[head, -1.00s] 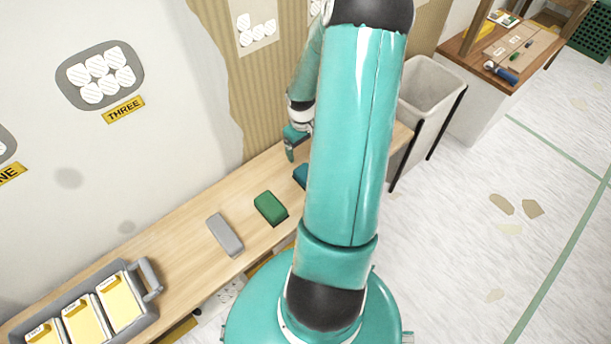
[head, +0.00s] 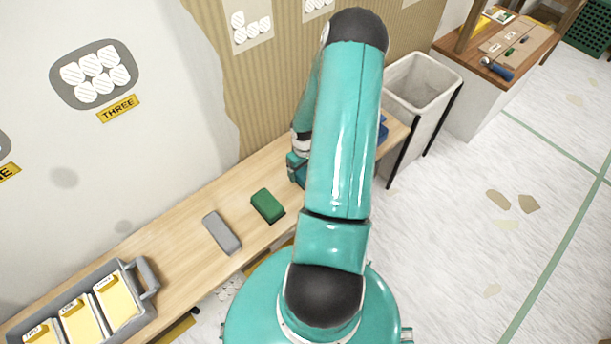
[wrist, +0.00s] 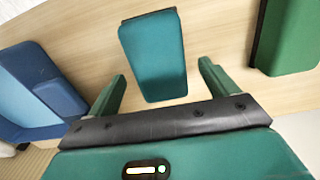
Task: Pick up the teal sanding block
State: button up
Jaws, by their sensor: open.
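The teal sanding block (wrist: 152,60) lies on the wooden bench, in the upper middle of the wrist view. My gripper (wrist: 162,75) is open, with one finger toward each side of the block's near end. Bench shows between the block and the right finger. I cannot tell whether the fingertips reach down to the block's height. In the head view my gripper (head: 296,168) is low over the bench, and my arm hides most of the teal block there.
A green block (head: 267,205) lies beside the teal one and also shows in the wrist view (wrist: 292,38). A grey block (head: 222,233) is further left. A blue object (wrist: 35,95) is on the other side.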

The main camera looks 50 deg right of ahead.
notch_tip(320, 180, down, 2)
jog(key=shift+f, duration=0.25)
jog(key=c, duration=1.1)
jog(key=shift+c, duration=0.2)
jog(key=shift+r, duration=0.1)
jog(key=shift+r, duration=0.55)
jog(key=s+d+r, duration=0.2)
jog(key=s+r, duration=0.4)
jog(key=s+d+r, duration=0.2)
jog(key=s+r, duration=0.3)
jog(key=s, duration=0.2)
jog(key=shift+d+r, duration=0.35)
jog(key=shift+s, duration=0.15)
